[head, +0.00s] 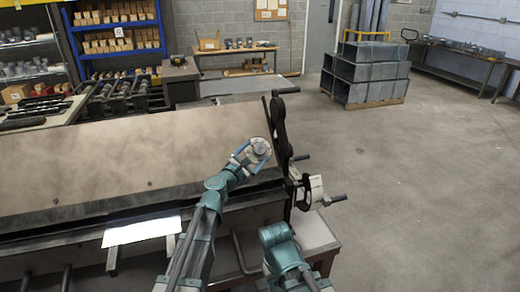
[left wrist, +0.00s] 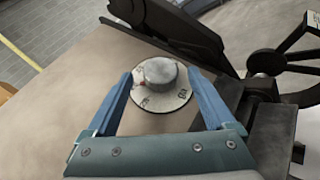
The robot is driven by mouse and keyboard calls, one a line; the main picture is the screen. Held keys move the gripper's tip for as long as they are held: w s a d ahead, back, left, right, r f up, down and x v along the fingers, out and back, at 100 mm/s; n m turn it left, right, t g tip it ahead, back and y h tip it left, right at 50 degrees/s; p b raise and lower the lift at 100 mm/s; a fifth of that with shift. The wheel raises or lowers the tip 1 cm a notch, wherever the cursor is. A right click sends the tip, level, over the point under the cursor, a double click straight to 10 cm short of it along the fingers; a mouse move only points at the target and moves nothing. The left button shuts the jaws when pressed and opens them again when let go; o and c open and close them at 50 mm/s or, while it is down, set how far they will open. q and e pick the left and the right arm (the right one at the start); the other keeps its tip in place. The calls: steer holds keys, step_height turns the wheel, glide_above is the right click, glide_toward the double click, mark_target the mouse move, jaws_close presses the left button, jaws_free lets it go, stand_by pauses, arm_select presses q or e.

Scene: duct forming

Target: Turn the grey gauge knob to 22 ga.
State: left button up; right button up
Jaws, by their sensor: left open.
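The grey gauge knob (left wrist: 160,72) is a round cap on a pale dial plate (left wrist: 152,104) with dark markings and a small red mark at the knob's left; the markings are too small to read surely. In the head view the knob (head: 260,147) is near the right end of the brown machine panel. My left gripper (head: 250,158) is open at the knob. In the left wrist view its blue fingers (left wrist: 161,80) stand on either side of the knob, with gaps visible. My right gripper is not in view; only part of that arm shows.
A bright metal sheet (head: 142,231) lies at the machine's front edge. The floor at right is clear.

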mark_target(259, 149)
arm_select(q)
steer(key=shift+x, duration=2)
steer(key=c, duration=1.4)
